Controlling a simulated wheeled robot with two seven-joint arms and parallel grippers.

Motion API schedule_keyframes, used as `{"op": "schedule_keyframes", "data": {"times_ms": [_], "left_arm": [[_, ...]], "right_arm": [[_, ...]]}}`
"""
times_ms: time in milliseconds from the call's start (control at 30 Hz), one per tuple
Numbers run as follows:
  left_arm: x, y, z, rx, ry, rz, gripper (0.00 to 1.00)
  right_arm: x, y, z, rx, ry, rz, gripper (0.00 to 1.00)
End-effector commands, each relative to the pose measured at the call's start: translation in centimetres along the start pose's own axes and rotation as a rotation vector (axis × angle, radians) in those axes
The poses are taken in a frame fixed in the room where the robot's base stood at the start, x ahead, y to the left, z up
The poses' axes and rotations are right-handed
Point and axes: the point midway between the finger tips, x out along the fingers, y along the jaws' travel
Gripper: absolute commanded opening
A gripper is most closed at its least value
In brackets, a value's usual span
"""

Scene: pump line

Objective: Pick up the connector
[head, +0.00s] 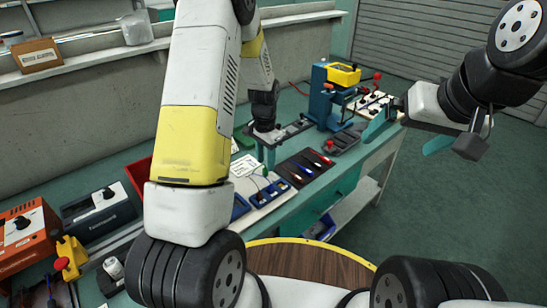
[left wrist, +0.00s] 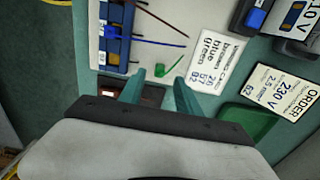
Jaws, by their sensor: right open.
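A small green piece (left wrist: 160,70) with a green wire lies on a pale surface in the left wrist view; it may be the connector, but it is too small to be sure. My left gripper (left wrist: 159,92) has its two teal fingers apart, with the piece just beyond their tips and nothing between them. In the head view my left gripper (head: 267,153) hangs over the bench, partly hidden by its own arm. My right gripper (head: 408,134) is open and empty, raised at the right, away from the bench.
A blue rack (left wrist: 117,30) with red and blue wires lies beside the green piece. A white wiring card (left wrist: 217,58), an order card (left wrist: 283,95) and a green tray (left wrist: 245,117) are nearby. A dark tool tray (head: 306,168) and a blue press (head: 322,100) stand along the bench.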

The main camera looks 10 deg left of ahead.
Motion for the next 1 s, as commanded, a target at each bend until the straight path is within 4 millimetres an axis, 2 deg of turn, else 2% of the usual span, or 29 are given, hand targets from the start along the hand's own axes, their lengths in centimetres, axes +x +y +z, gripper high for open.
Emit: {"op": "schedule_keyframes", "data": {"times_ms": [100,200,500,567,700,733,1000], "left_arm": [[2.1,0.2,0.1,0.0,-0.005,0.002,0.4],[3.2,0.2,0.1,0.0,-0.004,0.002,0.4],[3.8,0.1,0.0,0.0,0.0,0.0,0.4],[3.8,0.1,0.0,0.0,0.0,0.0,0.3],[3.8,0.2,0.0,0.0,0.0,0.0,0.03],[3.8,0.2,0.0,0.0,0.0,0.0,0.0],[3.8,0.2,0.0,0.0,0.0,0.0,0.0]], "right_arm": [[0.0,0.0,0.0,0.0,0.0,0.0,1.0],[0.0,0.0,0.0,0.0,0.0,0.0,1.0],[0.0,0.0,0.0,0.0,0.0,0.0,1.0],[0.0,0.0,0.0,0.0,0.0,0.0,1.0],[0.0,0.0,0.0,0.0,0.0,0.0,1.0],[0.0,0.0,0.0,0.0,0.0,0.0,1.0],[0.0,0.0,0.0,0.0,0.0,0.0,1.0]]}}
